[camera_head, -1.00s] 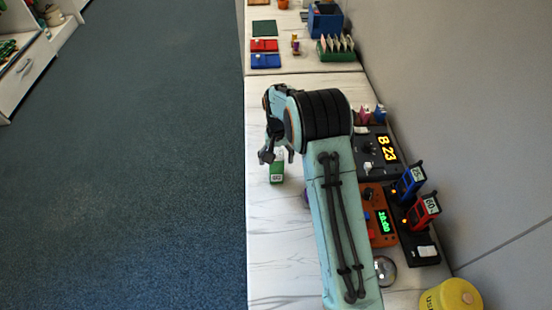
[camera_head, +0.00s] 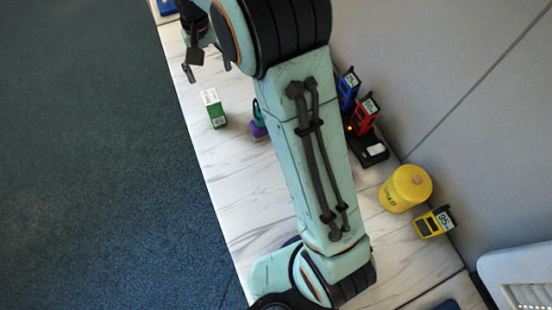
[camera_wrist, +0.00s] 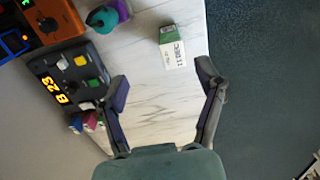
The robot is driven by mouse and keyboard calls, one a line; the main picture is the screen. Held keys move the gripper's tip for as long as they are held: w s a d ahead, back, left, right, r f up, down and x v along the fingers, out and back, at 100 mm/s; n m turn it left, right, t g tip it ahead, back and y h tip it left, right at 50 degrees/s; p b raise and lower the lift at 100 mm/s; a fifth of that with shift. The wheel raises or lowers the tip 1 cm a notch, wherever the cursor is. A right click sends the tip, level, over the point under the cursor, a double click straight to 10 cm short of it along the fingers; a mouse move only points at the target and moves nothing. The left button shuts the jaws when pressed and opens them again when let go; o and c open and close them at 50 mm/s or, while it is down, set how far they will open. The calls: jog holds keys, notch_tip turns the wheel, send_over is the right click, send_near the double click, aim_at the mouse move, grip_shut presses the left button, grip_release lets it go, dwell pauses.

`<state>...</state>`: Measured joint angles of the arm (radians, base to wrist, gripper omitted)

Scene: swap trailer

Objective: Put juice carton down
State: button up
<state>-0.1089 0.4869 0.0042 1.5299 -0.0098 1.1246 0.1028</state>
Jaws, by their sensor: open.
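A purple and teal object (camera_head: 258,122) stands right of the carton. A control box (camera_wrist: 68,80) reading B 23 and an orange box (camera_wrist: 45,18) lie left in the wrist view. Handheld devices (camera_head: 362,116) and a yellow container (camera_head: 406,188) line the wall side.

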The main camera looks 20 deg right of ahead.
jog(key=s+d+r, duration=0.1)
jog(key=s+r, duration=0.2)
jog(key=s, duration=0.5)
jog(key=s+d+r, duration=0.2)
jog(key=s, duration=0.6)
jog(key=s+f+n, duration=0.1)
jog(key=s+f, duration=0.1)
jog(key=s, duration=1.1)
jog(key=shift+f+y, duration=0.3)
jog(key=shift+y, duration=0.1)
jog(key=shift+d, duration=0.1)
